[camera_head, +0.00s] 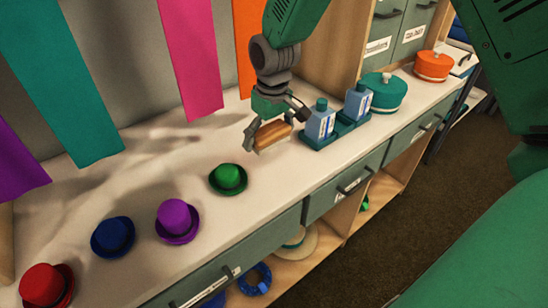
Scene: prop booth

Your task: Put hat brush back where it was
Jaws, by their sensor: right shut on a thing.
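The hat brush (272,134) has a brown wooden back and a paler underside. My right gripper (270,132) is shut on it, with fingers at its two ends. The brush is over the white counter, just left of a dark teal tray (345,128). I cannot tell whether its underside touches the counter. The tray holds two blue bottles, the left one (320,120) and the right one (357,102). My left gripper is not in view.
Green (228,179), purple (177,221), blue (113,237) and red (46,286) hats line the counter. Teal (383,92) and orange (432,66) round boxes stand beyond the tray. Drawers and open shelves lie below the counter edge. The counter behind the green hat is clear.

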